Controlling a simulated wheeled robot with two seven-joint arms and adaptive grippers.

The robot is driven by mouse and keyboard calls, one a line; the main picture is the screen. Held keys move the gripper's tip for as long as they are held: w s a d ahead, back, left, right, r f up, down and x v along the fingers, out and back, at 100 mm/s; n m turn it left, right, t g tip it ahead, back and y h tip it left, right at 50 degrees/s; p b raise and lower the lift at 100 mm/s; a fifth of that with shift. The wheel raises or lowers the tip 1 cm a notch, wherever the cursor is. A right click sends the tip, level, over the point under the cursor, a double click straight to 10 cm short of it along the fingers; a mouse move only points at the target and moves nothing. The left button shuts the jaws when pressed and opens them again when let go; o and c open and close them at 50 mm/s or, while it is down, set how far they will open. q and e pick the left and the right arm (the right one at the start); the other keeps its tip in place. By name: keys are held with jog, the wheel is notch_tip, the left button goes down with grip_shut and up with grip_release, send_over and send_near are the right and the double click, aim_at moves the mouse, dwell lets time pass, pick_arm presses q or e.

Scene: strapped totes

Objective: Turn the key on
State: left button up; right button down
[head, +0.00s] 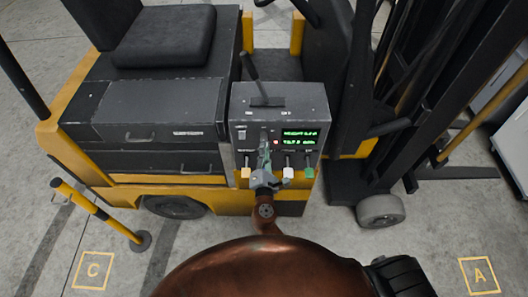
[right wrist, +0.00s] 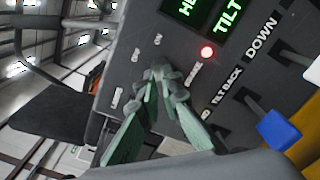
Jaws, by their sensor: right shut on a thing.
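A grey control box (head: 250,101) stands on the side of the yellow and black forklift. My right gripper (head: 265,145) reaches up to the front of this box from below. In the right wrist view its greenish fingers (right wrist: 158,82) come together at the panel (right wrist: 145,55), beside small white "ON" lettering. They are shut on the key, which is mostly hidden between the fingertips, so its angle cannot be told. My left gripper is not in view.
A lit green display (head: 300,137) and a glowing red lamp (right wrist: 207,52) sit close beside the fingers. Below are several levers, including a white-knobbed one (head: 288,173) and a blue-knobbed one (right wrist: 279,130). A black seat (head: 165,37) is at the left, the mast at the right.

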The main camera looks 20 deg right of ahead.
jog(key=shift+f+m+b, duration=0.1)
jog(key=shift+m+b, duration=0.6)
jog(key=shift+m, duration=0.4)
jog(key=c, duration=2.1)
grip_release()
jog(key=shift+s, duration=0.1)
jog(key=v, duration=1.1)
jog(key=shift+s+a, duration=0.1)
jog(key=shift+s, duration=0.3)
